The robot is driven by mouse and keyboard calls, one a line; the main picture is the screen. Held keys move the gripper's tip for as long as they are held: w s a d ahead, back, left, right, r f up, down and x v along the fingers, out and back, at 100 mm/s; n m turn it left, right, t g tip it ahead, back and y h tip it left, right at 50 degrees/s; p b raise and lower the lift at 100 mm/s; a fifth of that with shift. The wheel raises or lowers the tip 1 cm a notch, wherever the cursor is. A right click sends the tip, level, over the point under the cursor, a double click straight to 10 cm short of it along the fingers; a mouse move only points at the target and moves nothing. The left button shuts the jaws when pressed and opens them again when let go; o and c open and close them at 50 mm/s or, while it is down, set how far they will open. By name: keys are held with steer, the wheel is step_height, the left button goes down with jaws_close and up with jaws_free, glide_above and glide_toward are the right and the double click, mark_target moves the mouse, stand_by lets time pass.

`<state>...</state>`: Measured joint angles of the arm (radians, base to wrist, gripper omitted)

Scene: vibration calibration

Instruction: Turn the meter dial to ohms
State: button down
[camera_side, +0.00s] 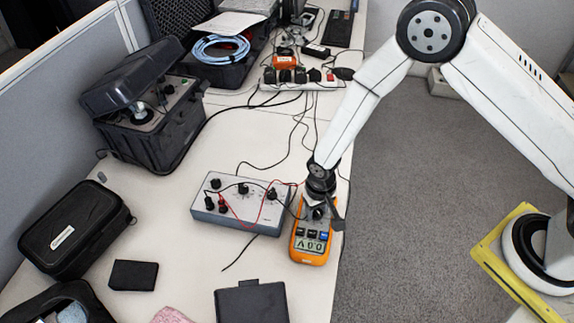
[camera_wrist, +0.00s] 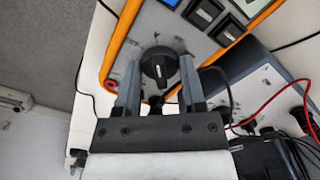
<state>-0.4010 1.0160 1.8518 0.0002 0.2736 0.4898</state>
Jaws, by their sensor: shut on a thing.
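The meter (camera_side: 298,253) is a grey handheld unit with an orange edge, lying near the table's right edge. Its lit display shows characters too small to read surely. My gripper (camera_side: 322,208) is down over the meter's dial end in the side view and covers the dial there. In the wrist view the dial (camera_wrist: 158,67) is a round black knob with a raised bar and a small pale mark. My gripper (camera_wrist: 159,78) has one finger on each side of the dial and is shut on it. The markings around the dial are too blurred to read.
A grey box with black knobs (camera_side: 235,218) stands left of the meter, with red and black leads running across it. Black cases (camera_side: 70,238) stand at the left. A power strip (camera_side: 312,76) lies at the back. The table's middle left is mostly clear.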

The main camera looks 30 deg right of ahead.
mark_target(317, 211)
steer(key=shift+c, duration=1)
jaws_free()
steer(key=shift+r, duration=3.9)
